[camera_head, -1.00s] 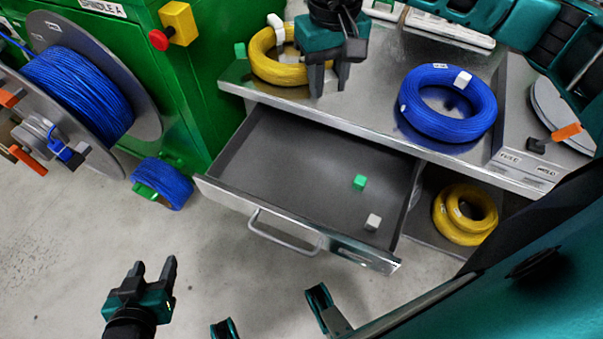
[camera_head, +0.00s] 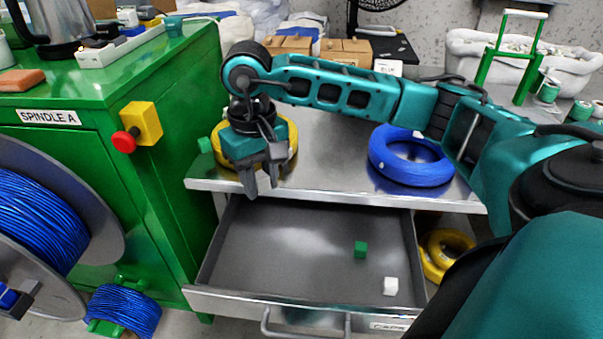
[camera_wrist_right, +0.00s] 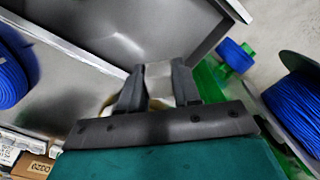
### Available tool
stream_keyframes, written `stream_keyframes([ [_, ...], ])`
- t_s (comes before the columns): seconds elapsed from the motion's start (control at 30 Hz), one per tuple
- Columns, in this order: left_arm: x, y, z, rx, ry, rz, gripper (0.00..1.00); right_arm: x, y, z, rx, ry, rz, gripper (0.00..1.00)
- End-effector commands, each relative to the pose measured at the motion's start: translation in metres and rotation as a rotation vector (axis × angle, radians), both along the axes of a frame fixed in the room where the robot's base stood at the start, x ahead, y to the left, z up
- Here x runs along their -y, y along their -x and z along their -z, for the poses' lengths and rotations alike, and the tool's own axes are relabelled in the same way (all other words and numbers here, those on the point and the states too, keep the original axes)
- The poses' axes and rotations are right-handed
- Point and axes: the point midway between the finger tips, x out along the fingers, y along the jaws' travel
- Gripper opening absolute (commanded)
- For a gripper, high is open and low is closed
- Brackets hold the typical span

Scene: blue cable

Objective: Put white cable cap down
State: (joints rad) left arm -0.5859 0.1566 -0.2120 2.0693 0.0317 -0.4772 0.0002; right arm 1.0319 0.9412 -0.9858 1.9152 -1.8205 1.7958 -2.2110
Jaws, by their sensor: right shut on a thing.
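My right gripper (camera_head: 262,185) is over the yellow cable coil (camera_head: 284,160) at the front left of the steel worktop. In the wrist view its fingers (camera_wrist_right: 158,88) are shut on a white cable cap (camera_wrist_right: 158,72). The head view does not clearly show this cap, as the fingers hide it. Below, the open drawer (camera_head: 225,270) holds another white cap (camera_head: 390,286) and a green cap (camera_head: 361,249), lying apart on its floor at the right. My left gripper is out of view.
A blue cable coil (camera_head: 410,160) lies on the worktop (camera_head: 335,165) to the right. The green cabinet (camera_head: 150,200) with a red button (camera_head: 124,142) stands close on the left. The drawer's left and middle floor is bare.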

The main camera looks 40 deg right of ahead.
Motion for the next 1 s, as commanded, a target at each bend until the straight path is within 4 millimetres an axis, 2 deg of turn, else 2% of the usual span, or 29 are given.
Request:
stream_keyframes([
  [0.13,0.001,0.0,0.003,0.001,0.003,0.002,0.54,0.001,0.0,0.007,-0.002,0.0,0.002,0.05],
  [0.23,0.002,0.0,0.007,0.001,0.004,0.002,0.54,0.001,0.001,0.024,-0.005,0.001,0.003,0.05],
  [0.5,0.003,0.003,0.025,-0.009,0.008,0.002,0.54,0.001,0.002,0.098,-0.006,0.001,0.002,0.05],
  [0.7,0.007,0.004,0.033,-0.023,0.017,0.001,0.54,0.001,0.001,0.143,-0.003,0.001,0.002,0.05],
  [0.8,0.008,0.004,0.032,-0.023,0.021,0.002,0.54,0.001,0.001,0.155,-0.002,0.0,0.002,0.05],
  [1.0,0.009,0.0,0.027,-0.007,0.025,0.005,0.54,0.001,0.0,0.168,-0.001,-0.001,0.001,0.05],
])
